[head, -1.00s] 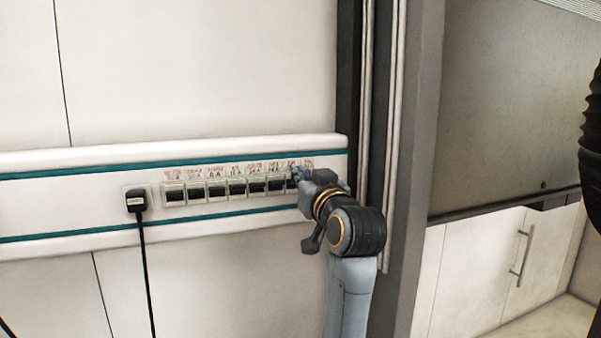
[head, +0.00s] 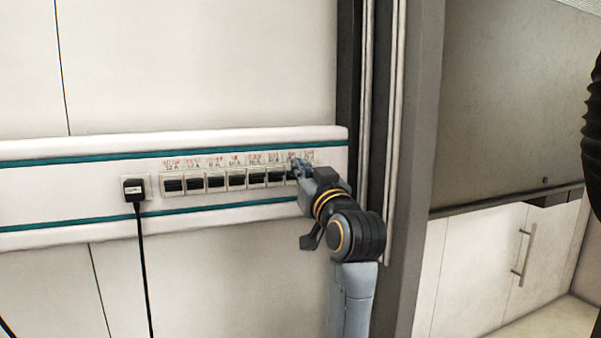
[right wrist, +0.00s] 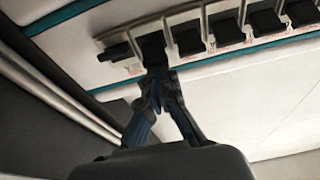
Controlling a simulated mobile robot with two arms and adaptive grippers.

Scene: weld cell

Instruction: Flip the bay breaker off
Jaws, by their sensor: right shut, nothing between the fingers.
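A row of black breaker switches (head: 237,180) sits in a white and teal wall rail; small red labels above them are too blurred to read, so I cannot tell which is the bay breaker. My right gripper (head: 298,165) is shut and empty at the right end of the row, hiding the end switches in the head view. In the right wrist view, its fingertips (right wrist: 157,76) are at the lower edge of the second switch from the left (right wrist: 152,48); contact is unclear. The leftmost switch (right wrist: 116,52) sits differently from its neighbours. My left gripper is not in view.
A black plug (head: 134,189) with a hanging cable sits in a socket left of the switches. A grey post (head: 410,150) stands just right of the rail. White cabinets (head: 500,260) are further right. The wall face above the rail is clear.

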